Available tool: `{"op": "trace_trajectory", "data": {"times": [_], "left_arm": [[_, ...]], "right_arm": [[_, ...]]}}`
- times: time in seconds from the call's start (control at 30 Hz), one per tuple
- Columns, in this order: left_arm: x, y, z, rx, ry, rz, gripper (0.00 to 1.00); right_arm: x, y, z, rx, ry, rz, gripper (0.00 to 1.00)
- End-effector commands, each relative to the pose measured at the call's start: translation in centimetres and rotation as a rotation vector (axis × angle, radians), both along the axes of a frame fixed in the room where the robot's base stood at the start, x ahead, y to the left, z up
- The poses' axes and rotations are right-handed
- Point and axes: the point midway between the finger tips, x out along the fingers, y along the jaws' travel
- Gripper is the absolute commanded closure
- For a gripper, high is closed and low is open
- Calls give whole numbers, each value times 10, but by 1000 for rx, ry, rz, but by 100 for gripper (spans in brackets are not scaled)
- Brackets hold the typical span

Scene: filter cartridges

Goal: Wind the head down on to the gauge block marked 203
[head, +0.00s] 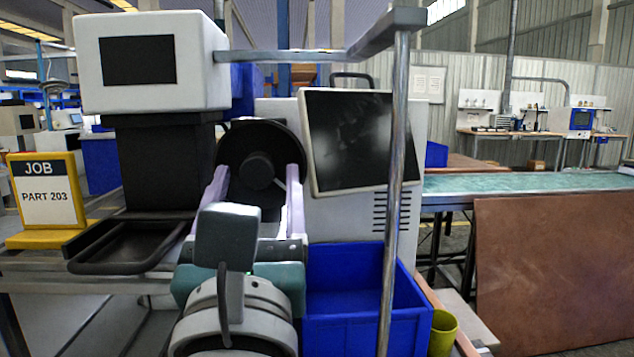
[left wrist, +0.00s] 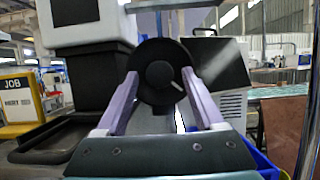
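A sign (head: 48,190) reads "JOB PART 203" at the left; it also shows in the left wrist view (left wrist: 17,100). A white box-shaped head (head: 190,80) with a dark panel sits above a black block (head: 160,165). A black round handwheel (head: 257,168) with a central hub is right of it; a pale line marks its face in the left wrist view (left wrist: 162,76). My left gripper (head: 255,175) is open, its lavender fingers spread in front of the wheel's two sides. I cannot tell whether they touch it. No gauge block is visible. My right gripper is not in view.
A black tray (head: 125,262) lies below the black block. A dark screen (head: 348,140) and an upright metal pole (head: 396,190) stand right of the wheel. A blue bin (head: 365,330) and a yellow-green cup (head: 443,333) are below. A green-topped bench (head: 530,184) is farther right.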

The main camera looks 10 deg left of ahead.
Motion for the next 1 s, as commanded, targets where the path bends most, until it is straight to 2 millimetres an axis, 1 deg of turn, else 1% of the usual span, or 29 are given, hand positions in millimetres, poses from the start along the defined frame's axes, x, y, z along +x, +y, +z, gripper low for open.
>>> {"op": "trace_trajectory", "data": {"times": [0.03, 0.07, 0.6, 1.0], "left_arm": [[0, 0, 0, 0, 0, 0, 36], [0, 0, 0, 0, 0, 0, 40], [0, 0, 0, 1, 0, 0, 100], [-1, 0, 1, 30, 8, 1, 100]], "right_arm": [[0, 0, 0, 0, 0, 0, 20], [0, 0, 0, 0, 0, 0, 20], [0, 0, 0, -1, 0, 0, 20], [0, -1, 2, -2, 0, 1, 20]]}}
